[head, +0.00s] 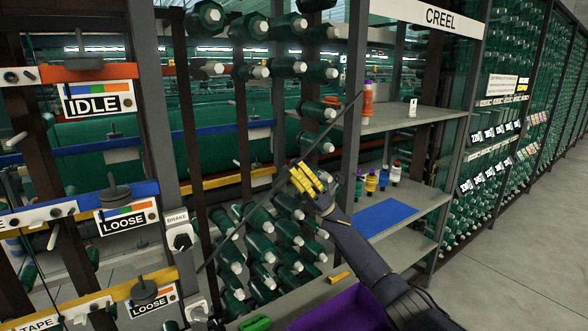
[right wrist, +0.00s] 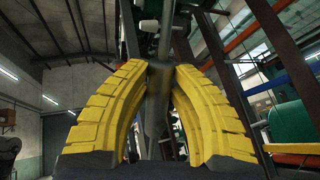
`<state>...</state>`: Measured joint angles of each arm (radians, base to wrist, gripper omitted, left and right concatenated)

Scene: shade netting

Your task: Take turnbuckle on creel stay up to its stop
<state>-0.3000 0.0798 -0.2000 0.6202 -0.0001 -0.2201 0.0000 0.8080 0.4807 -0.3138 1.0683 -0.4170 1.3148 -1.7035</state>
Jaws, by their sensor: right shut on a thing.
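The creel stay (head: 335,118) is a thin dark rod that runs diagonally from upper right to lower left in front of the creel frame. The turnbuckle (head: 279,183) is a thicker dark part about midway along the stay, partly hidden by my fingers. My right gripper (head: 300,178) has yellow ribbed fingers and is shut on the turnbuckle. In the right wrist view the dark turnbuckle body (right wrist: 158,88) stands blurred between the two yellow fingertips. The turnbuckle's thread and stop cannot be made out. My left gripper is not in view.
Green bobbins (head: 262,222) fill the creel behind the stay. A purple bin (head: 335,312) lies under my right arm. Signs reading IDLE and LOOSE (head: 128,217) hang at left.

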